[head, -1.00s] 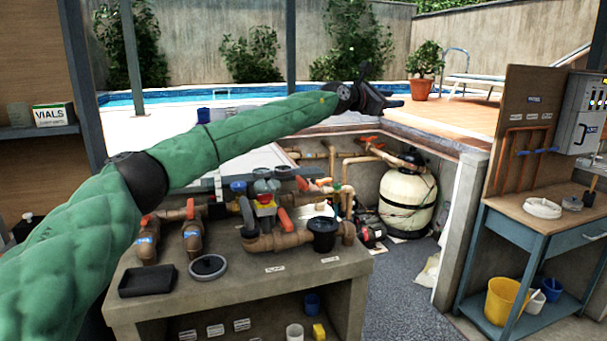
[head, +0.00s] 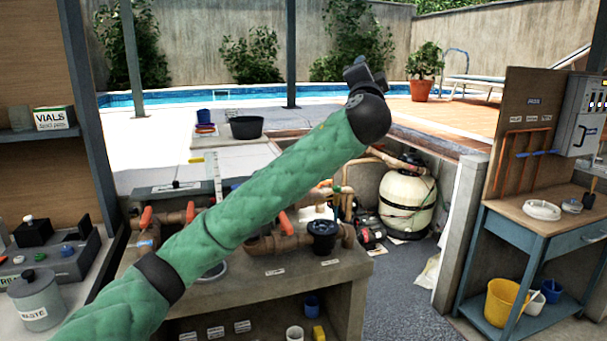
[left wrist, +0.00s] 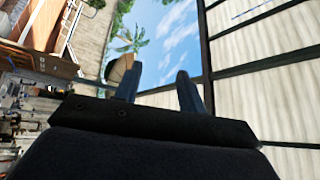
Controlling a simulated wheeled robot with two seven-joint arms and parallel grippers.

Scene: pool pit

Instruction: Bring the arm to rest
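My left arm (head: 270,195), in a green quilted sleeve, rises from the bottom left to the upper right in the head view. Its black wrist and left gripper (head: 364,74) are up in the air in front of the pool edge, apart from everything. In the left wrist view, the two fingers of the left gripper (left wrist: 159,84) stand apart with nothing between them. Sky and roof beams show beyond them. My right gripper is in neither view.
The arm passes above a concrete bench (head: 345,262) with brown pipes and valves. A cream filter tank (head: 407,200) stands in the pit. A blue workbench (head: 530,232) is at right. A waste canister (head: 38,300) and grey device stand at left.

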